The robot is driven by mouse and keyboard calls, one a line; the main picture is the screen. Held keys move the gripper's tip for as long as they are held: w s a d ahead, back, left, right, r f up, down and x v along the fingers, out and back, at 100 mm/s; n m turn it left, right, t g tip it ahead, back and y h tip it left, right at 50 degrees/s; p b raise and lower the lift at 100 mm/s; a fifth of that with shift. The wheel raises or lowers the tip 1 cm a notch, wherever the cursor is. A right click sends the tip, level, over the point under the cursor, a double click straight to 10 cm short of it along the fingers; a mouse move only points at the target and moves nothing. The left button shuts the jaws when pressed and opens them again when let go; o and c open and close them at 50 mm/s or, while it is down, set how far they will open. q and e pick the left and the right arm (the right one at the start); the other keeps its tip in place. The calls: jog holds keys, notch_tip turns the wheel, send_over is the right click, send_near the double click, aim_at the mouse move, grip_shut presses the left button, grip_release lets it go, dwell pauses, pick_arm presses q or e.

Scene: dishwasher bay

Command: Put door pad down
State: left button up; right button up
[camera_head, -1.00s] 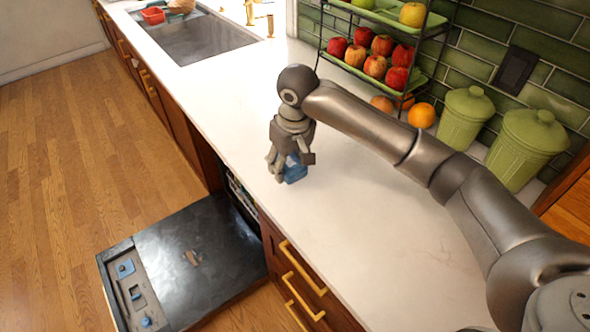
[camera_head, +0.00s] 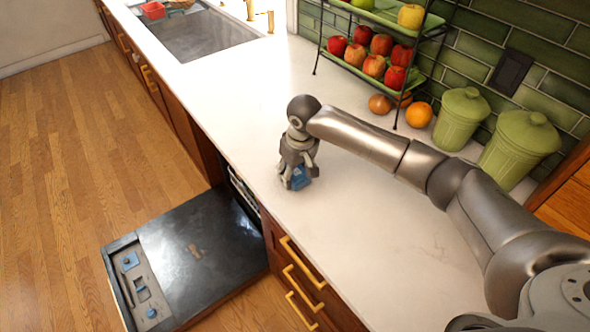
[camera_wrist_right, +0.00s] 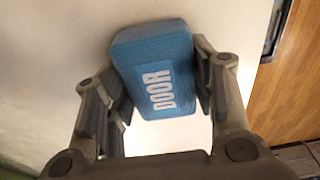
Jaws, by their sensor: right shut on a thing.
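The door pad is a blue block with "DOOR" in white letters, and it fills the middle of the right wrist view (camera_wrist_right: 153,62). My right gripper (camera_wrist_right: 160,85) is shut on it, with a finger on each side. In the head view the right gripper (camera_head: 297,180) points down over the white countertop (camera_head: 400,240) near its front edge. The blue pad (camera_head: 301,177) shows between and behind the fingers, low over the counter. I cannot tell whether the pad touches the counter. My left gripper is not in view.
The dishwasher door (camera_head: 200,250) lies open below the counter. A sink (camera_head: 195,32) is at the far end. A fruit rack (camera_head: 375,65), an orange (camera_head: 419,114) and green canisters (camera_head: 460,115) stand along the wall. The counter around the gripper is clear.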

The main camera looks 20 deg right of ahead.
aim_at(296, 171)
jog(key=shift+f, duration=0.45)
jog(key=shift+s+f, duration=0.1)
jog(key=shift+s, duration=0.05)
jog(key=o, duration=0.9)
jog(key=shift+f, duration=0.15)
jog(key=shift+b, duration=0.3)
notch_tip(296, 171, up, 6)
jog(key=b, duration=0.3)
jog(key=shift+d+f, duration=0.1)
jog(key=shift+f, duration=0.1)
jog(key=r, duration=0.4)
jog(key=shift+s+d+r, duration=0.1)
jog(key=shift+s+r, duration=0.45)
jog(key=shift+r, duration=0.55)
